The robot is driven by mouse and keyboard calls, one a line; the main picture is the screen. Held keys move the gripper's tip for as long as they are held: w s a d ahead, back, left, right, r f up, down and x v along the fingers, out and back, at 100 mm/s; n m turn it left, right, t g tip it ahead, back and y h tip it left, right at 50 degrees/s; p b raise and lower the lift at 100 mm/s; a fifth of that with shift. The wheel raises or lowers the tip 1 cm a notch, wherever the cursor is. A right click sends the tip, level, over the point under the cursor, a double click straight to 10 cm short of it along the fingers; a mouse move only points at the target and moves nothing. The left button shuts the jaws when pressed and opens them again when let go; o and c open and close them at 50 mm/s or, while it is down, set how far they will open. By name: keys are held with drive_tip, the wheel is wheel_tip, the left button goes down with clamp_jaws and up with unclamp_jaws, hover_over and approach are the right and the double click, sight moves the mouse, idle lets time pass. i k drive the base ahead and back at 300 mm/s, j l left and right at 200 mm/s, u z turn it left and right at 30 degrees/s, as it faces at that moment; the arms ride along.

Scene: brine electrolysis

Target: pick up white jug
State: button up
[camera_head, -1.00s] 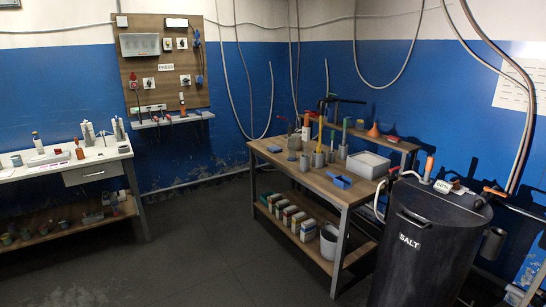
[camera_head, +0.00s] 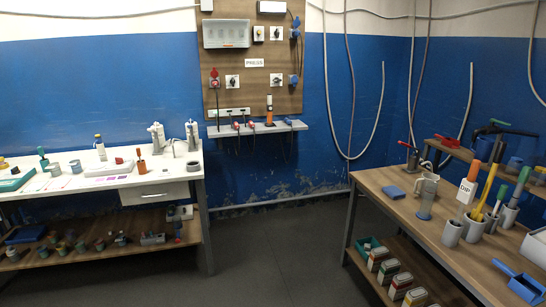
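A pale, greyish-white jug-like vessel with a handle (camera_head: 427,187) stands upright on the wooden workbench (camera_head: 390,207) at the right, near its left part. Its lower part looks grey; I cannot tell whether this is part of it or another vessel in front. No other clear white jug shows. My gripper is not in view.
Grey cups (camera_head: 474,230) with upright tools and an orange-and-white "DIP" bottle (camera_head: 467,191) stand to the right on the bench. A blue scoop (camera_head: 518,282) lies near the front. A white table (camera_head: 105,185) stands left. Dark floor (camera_head: 270,255) between them is clear.

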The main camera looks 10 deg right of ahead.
sight(425, 176)
drive_tip(key=i+z, duration=0.1)
drive_tip(key=i, duration=0.4)
drive_tip(key=i+j+z, duration=0.1)
drive_tip(key=i, duration=0.4)
drive_tip(key=i+j+z, duration=0.1)
drive_tip(key=i, duration=0.35)
drive_tip(key=i+j, duration=0.15)
drive_tip(key=i, duration=0.35)
drive_tip(key=i+j+z, duration=0.15)
drive_tip(key=i, duration=0.3)
drive_tip(key=i+l+z, duration=0.15)
drive_tip(key=i+z, duration=0.65)
drive_tip(key=i+j+z, duration=0.1)
drive_tip(key=i+z, duration=0.45)
drive_tip(key=i, duration=0.4)
